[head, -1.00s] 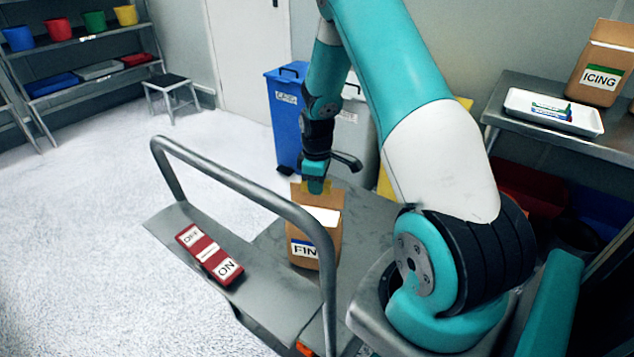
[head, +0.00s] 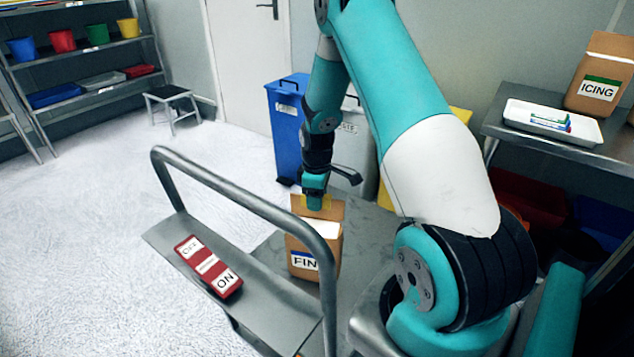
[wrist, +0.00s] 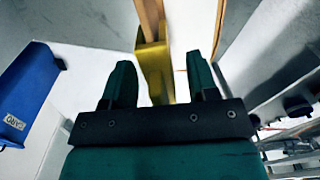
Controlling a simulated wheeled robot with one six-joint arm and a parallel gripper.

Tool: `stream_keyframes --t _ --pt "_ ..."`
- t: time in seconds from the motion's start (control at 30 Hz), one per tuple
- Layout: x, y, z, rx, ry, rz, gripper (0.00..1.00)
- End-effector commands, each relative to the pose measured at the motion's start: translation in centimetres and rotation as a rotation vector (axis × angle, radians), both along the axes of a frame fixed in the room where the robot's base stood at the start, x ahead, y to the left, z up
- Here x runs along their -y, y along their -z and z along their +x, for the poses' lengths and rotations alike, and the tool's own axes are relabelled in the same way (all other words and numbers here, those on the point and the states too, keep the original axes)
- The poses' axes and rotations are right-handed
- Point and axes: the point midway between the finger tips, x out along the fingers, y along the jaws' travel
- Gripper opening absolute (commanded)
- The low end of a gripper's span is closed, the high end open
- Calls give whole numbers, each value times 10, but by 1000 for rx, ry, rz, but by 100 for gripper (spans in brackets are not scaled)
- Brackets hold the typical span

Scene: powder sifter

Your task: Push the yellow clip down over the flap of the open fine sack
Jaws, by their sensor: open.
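The open fine sack (head: 316,243) is brown with a blue-edged label and stands upright on the cart, its white contents showing at the top. Its flap (head: 300,206) rises at the back; in the wrist view the brown flap (wrist: 151,18) shows edge-on. In the head view my gripper (head: 314,203) is directly over the flap and partly hides the clip.
A red OFF/ON switch box (head: 209,267) lies on the cart's left side. The cart's grey handle (head: 245,199) arches in front of the sack. A blue bin (head: 285,125) and a grey bin stand behind. A side table holds a white tray (head: 520,119) and the icing sack (head: 597,80).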

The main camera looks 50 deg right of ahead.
Motion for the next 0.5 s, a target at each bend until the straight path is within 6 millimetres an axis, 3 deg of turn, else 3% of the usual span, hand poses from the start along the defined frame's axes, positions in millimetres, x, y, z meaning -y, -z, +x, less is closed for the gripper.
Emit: stream_keyframes --t 0.17,0.5 --pt "1 -28 1 5 0 -3 54" --pt "0 -116 1 5 0 -3 54"
